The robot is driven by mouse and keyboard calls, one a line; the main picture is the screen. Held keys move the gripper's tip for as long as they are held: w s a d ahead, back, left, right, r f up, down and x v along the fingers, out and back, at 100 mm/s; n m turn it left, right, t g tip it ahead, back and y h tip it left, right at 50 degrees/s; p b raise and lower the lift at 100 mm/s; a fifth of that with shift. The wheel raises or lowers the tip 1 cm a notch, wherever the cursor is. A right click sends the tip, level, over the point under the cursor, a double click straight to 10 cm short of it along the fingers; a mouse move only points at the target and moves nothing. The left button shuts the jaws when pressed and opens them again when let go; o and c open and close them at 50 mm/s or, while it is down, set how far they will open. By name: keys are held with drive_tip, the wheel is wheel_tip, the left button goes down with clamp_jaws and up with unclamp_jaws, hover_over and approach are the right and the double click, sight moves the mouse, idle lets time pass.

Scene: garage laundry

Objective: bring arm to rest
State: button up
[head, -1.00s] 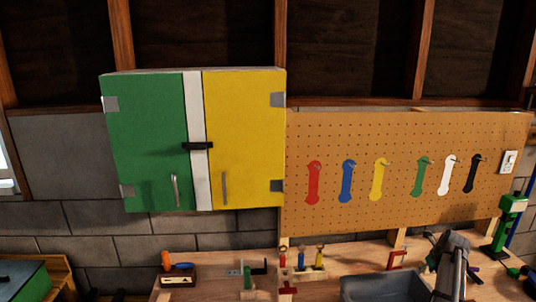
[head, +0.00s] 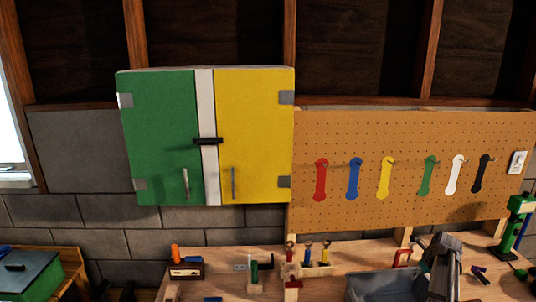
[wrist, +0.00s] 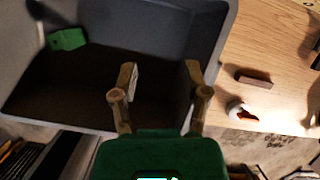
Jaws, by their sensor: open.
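My gripper (wrist: 160,75) shows in the wrist view with its two tan fingers apart and nothing between them. It is over a grey bin (wrist: 205,22), whose dark inside lies behind the fingers. A small green piece (wrist: 68,39) is in the bin at the upper left. The same grey bin (head: 357,288) shows at the bottom of the head view, on the wooden workbench (head: 222,285). A dark grey jointed shape at the bin's right looks like part of my arm; my fingertips cannot be made out there.
A green and yellow cabinet (head: 255,110) hangs shut, with a dark bar across its middle. A pegboard (head: 400,135) holds several coloured tags. Small tools stand on the bench left of the bin. A green stand (head: 515,220) is at the right; a green box (head: 45,285) is lower left.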

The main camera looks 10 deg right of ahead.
drive_tip(key=w+a+f+n+g+y+b, duration=0.1)
drive_tip(key=a+n, duration=0.7)
drive_tip(key=a, duration=0.5)
drive_tip(key=w+a+f+n+g+b, duration=0.1)
drive_tip(key=a+f+n, duration=0.1)
drive_tip(key=a+n, duration=0.8)
drive_tip(key=s+a+n+g, duration=0.1)
drive_tip(key=s+a+n, duration=0.3)
drive_tip(key=a+n, duration=0.4)
drive_tip(key=s+a+f+n+g+b, duration=0.1)
drive_tip(key=s+a+n, duration=0.4)
drive_tip(key=a, duration=1.1)
drive_tip(key=n, duration=0.3)
drive_tip(key=shift+a+f+h, duration=0.3)
drive_tip(key=shift+a+h, duration=0.05)
drive_tip(key=shift+h, duration=0.05)
drive_tip(key=shift+o, duration=0.2)
drive_tip(key=shift+s, duration=0.15)
